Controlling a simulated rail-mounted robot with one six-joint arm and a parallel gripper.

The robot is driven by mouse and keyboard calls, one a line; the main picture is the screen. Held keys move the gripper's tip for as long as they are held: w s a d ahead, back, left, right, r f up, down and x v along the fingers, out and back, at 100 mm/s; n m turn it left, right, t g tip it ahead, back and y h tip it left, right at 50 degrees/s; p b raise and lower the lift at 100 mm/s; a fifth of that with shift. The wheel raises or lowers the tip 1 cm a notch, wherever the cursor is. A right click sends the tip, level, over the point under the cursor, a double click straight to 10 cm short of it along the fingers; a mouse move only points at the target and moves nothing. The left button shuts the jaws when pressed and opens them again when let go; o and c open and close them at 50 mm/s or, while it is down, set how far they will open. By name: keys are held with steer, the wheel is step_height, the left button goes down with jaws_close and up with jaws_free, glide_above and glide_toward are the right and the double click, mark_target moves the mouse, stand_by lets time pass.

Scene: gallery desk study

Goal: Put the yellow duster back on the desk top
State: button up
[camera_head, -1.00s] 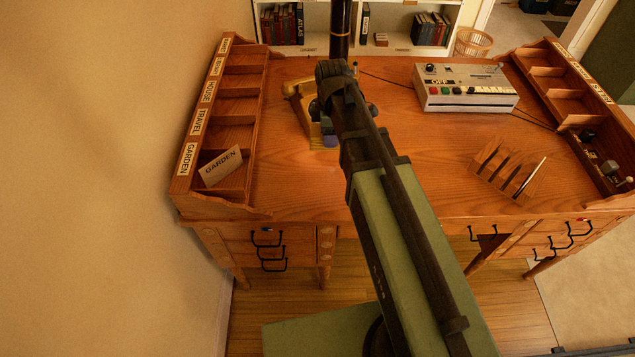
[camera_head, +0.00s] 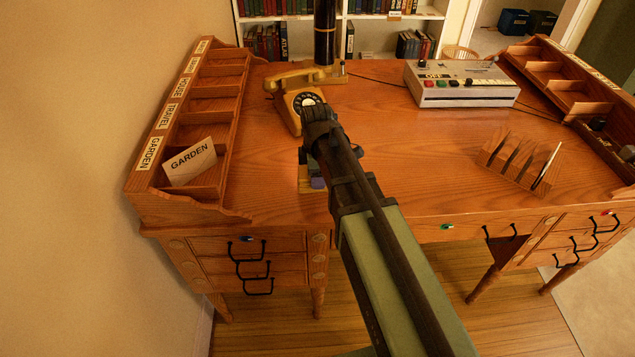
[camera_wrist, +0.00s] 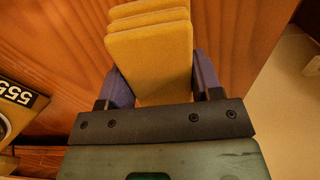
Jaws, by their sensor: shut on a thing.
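The yellow duster (camera_wrist: 150,50), a folded pad in several layers, is between the two purple fingers of my gripper (camera_wrist: 155,78) in the wrist view. My gripper is shut on it. In the head view my gripper (camera_head: 314,181) is over the front left part of the desk top (camera_head: 400,150), and only a little of the duster (camera_head: 305,186) shows beside it; my arm hides the rest. I cannot tell whether the duster touches the wood.
A yellow dial telephone (camera_head: 297,100) stands just behind my gripper. A pigeonhole rack (camera_head: 222,105) with a GARDEN card (camera_head: 190,161) is at left. A grey button box (camera_head: 460,85) and a wooden letter rack (camera_head: 515,165) stand at right. The middle is clear.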

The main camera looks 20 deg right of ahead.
steer(key=shift+r, duration=0.15)
steer(key=shift+f, duration=0.25)
steer(key=o, duration=1)
steer(key=shift+r, duration=0.1)
step_height(320, 180, up, 13)
steer(key=p, duration=1.3)
steer(key=s+m, duration=0.4)
steer(key=m, duration=0.1)
steer(key=s+m, duration=1)
steer(key=shift+s+f+m+b, duration=0.15)
steer(key=shift+f+m+b, duration=0.2)
steer(key=shift+m+b, duration=0.05)
